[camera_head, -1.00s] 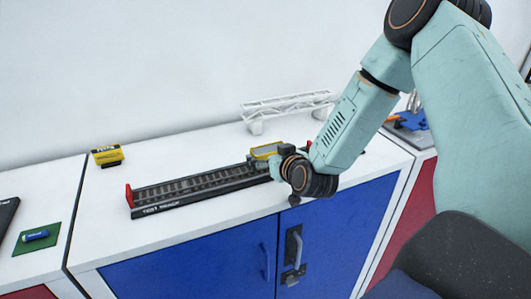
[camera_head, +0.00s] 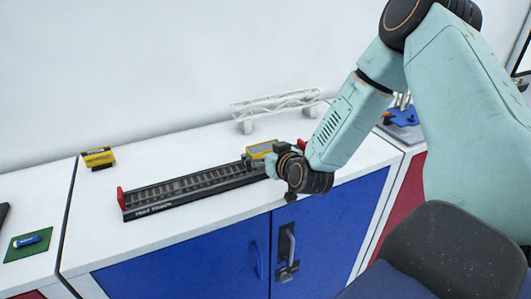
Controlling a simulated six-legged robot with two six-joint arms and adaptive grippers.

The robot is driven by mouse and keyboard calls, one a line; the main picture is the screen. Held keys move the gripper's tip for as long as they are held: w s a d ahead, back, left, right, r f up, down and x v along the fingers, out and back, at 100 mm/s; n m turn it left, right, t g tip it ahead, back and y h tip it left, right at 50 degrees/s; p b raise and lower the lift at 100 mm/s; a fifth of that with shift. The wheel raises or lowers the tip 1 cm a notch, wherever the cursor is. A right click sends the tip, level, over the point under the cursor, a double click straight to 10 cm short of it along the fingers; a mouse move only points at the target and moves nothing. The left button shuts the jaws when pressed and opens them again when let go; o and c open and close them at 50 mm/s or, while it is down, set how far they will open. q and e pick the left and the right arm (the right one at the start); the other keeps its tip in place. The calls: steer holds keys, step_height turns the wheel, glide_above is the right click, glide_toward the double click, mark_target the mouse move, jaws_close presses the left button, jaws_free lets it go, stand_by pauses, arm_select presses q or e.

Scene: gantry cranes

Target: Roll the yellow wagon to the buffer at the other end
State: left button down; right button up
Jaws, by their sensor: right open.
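The yellow wagon (camera_head: 262,149) stands at the right part of the dark test track (camera_head: 190,189). A red buffer (camera_head: 121,197) stands at the track's left end, and another red piece (camera_head: 302,145) shows at the right end, partly behind my arm. My right gripper (camera_head: 256,163) is open at the near side of the wagon, its wrist covering the track's right end and the wagon's lower part. I cannot tell whether its fingers touch the wagon. The track between the wagon and the left buffer is empty. My left gripper is out of view.
A white gantry model (camera_head: 276,106) stands behind the track. A yellow-and-black block (camera_head: 98,158) lies at the back left. A green mat (camera_head: 28,246) with a blue cylinder lies on the left cabinet, and blue items (camera_head: 403,117) on the right one. The white top left of the track is clear.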

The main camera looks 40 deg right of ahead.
steer(key=shift+s+a+f, duration=0.1)
steer(key=shift+s+f, duration=0.15)
steer(key=shift+s, duration=0.05)
steer(key=v, duration=0.6)
steer(key=shift+w+r, duration=0.1)
steer(key=shift+r, duration=0.2)
steer(key=shift+s+r, duration=0.1)
steer(key=shift+s, duration=0.25)
steer(key=shift+a, duration=0.1)
steer(key=r+p, duration=0.2)
steer(key=shift+s+r+p, duration=0.25)
steer(key=shift+r+p, duration=0.05)
steer(key=shift+r, duration=0.05)
step_height(320, 180, up, 5)
steer(key=shift+w+r+p, duration=0.1)
steer(key=shift+r+p, duration=0.15)
steer(key=shift+p, duration=0.95)
